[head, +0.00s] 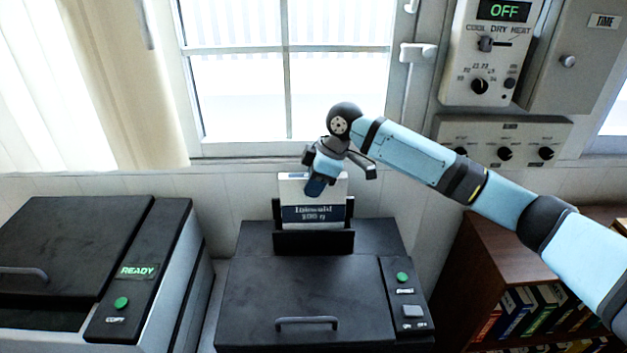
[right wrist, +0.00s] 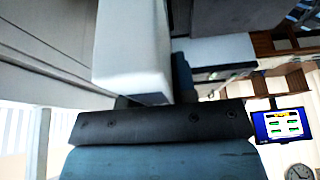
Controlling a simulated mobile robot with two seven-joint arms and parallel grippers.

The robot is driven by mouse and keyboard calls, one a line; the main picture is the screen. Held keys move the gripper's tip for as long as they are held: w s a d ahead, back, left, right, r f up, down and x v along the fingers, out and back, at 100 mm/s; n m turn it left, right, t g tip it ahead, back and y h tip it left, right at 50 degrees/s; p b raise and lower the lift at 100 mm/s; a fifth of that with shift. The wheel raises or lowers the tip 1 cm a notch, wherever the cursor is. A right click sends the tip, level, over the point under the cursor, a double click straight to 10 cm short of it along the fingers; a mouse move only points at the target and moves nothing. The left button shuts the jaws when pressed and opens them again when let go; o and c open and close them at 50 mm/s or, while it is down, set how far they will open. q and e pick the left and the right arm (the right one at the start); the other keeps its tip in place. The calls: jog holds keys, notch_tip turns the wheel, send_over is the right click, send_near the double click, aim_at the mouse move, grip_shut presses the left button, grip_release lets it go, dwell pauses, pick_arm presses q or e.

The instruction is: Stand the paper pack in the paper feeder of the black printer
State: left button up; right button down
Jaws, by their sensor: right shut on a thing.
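The paper pack (head: 313,213) is white with a dark blue label band. It stands upright in the paper feeder (head: 313,242) at the back of the black printer (head: 305,290). The feeder's front wall hides the pack's lower end. My right gripper (head: 318,184) is at the pack's top edge, shut on it. In the right wrist view the white pack (right wrist: 133,50) extends up from between the fingers (right wrist: 150,100). I cannot tell whether the pack rests on the feeder's bottom. My left gripper is not in view.
A copier (head: 75,250) with a green READY display stands at the left. A bookshelf (head: 500,260) with several binders is at the right. A window (head: 290,70) is behind the printer. Control panels (head: 490,50) hang on the wall at upper right.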

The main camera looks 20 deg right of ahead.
jog(key=shift+f, duration=0.2)
jog(key=c, duration=0.8)
grip_release()
jog(key=shift+c, duration=0.2)
jog(key=b+v, duration=0.1)
jog(key=v, duration=1.3)
jog(key=shift+b, duration=0.3)
jog(key=shift+s+f, duration=0.15)
jog(key=shift+f, duration=0.05)
